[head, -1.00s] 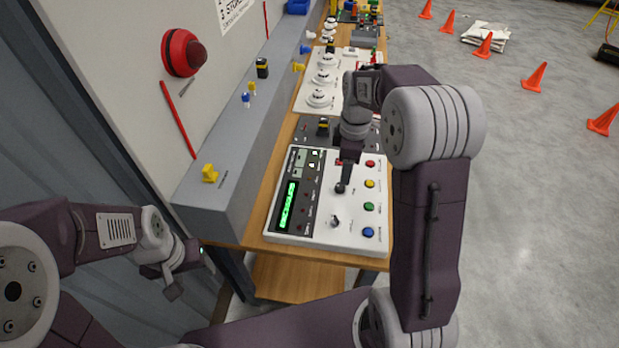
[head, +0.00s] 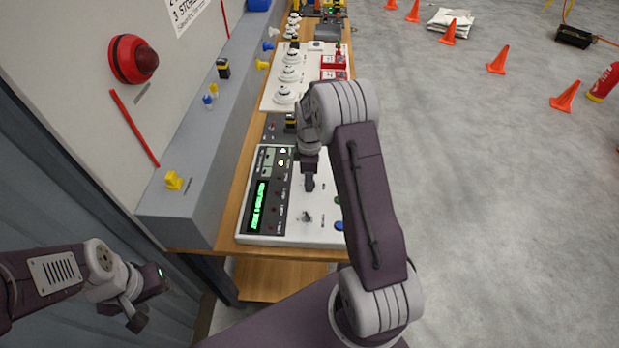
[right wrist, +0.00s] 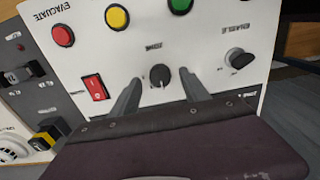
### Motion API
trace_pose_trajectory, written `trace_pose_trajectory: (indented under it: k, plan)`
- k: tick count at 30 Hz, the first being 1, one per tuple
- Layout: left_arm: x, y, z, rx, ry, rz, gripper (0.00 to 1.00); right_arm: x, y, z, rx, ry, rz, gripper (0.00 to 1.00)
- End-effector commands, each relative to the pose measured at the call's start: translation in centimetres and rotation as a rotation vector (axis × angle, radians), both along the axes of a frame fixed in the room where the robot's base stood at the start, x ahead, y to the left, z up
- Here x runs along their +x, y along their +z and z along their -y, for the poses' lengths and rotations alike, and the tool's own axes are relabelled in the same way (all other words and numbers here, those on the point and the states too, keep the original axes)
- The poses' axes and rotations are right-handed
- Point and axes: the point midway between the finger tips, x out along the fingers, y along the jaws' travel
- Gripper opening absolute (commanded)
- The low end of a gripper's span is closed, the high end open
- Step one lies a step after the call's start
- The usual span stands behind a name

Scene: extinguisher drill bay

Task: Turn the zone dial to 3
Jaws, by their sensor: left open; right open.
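The zone dial (right wrist: 160,77) is a small black round knob on the white control panel (right wrist: 205,55), under an upside-down ZONE label in the right wrist view. A pale mark shows at its lower edge; I cannot read which number it points to. My right gripper (head: 309,184) is over the panel in the head view, pointing down. In the right wrist view its two fingers are open, one on each side of the dial; I cannot tell whether they touch it. My left gripper (head: 140,305) is open and empty, left of the bench and away from the panel.
The enable knob (right wrist: 240,58) is close to the dial. A red rocker switch (right wrist: 95,88) and red (right wrist: 63,35), yellow (right wrist: 117,17) and green (right wrist: 180,5) buttons surround it. A grey ledge (head: 195,200) borders the bench's left side. Floor with orange cones (head: 497,60) lies right.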

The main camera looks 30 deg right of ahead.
Motion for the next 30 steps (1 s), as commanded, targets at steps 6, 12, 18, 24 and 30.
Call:
trace_pose_trajectory:
  k: [6, 12, 18, 24, 30]
  plan:
    - [0.0, 0.22, 0.0, 0.0, 0.0, 0.0, 0.58, 0.01, -1.38, 0.0, -0.001, 0.0, 0.001, 0.54]
    - [0.0, 0.19, 0.0, 0.0, 0.0, 0.0, 0.58, 0.02, -1.39, -0.01, -0.001, 0.0, 0.001, 0.48]
    - [0.0, 0.19, 0.0, 0.0, 0.0, 0.0, 0.58, 0.02, -1.37, -0.01, -0.001, 0.0, 0.001, 0.0]
    - [0.0, 0.24, 0.0, 0.0, 0.0, 0.0, 0.58, 0.02, -1.34, -0.01, 0.0, -0.012, 0.001, 0.0]
    - [0.0, 0.47, 0.0, 0.0, 0.0, 0.0, 0.58, 0.03, -1.3, -0.02, -0.001, -0.085, 0.001, 0.0]
